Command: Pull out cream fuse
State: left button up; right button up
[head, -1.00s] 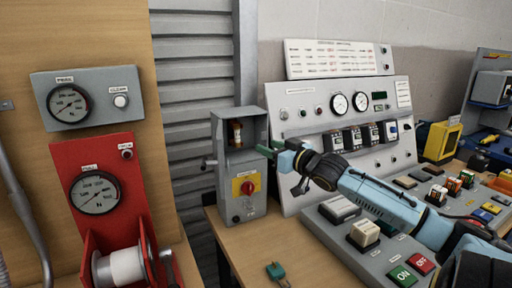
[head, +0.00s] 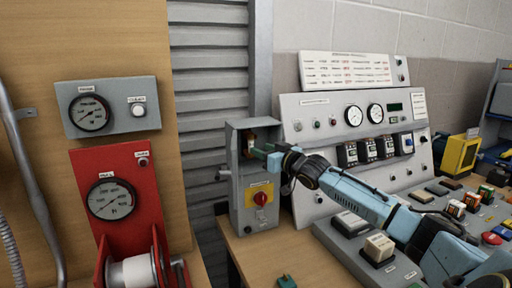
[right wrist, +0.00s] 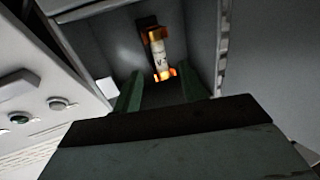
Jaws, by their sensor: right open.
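The cream fuse (right wrist: 159,54) stands upright in the open grey fuse box, with copper-coloured ends seated in clips. In the head view the fuse (head: 250,139) is small and partly hidden. My right gripper (head: 260,152) reaches into the box (head: 236,165) from the right. In the right wrist view the right gripper (right wrist: 159,92) is open, its two green fingers spread below the fuse and nothing between them. The fuse lies beyond the fingertips, roughly centred between them. My left gripper is not in view.
A red rotary switch (head: 261,199) on a yellow plate sits below the fuse opening. The control panel (head: 300,105) stands close on the right. A green object (head: 286,281) lies on the wooden bench. A red gauge stand (head: 120,205) is at the left.

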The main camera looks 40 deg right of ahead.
aim_at(251, 146)
jog(key=shift+w, duration=2.1)
jog(key=shift+c, duration=0.4)
grip_shut()
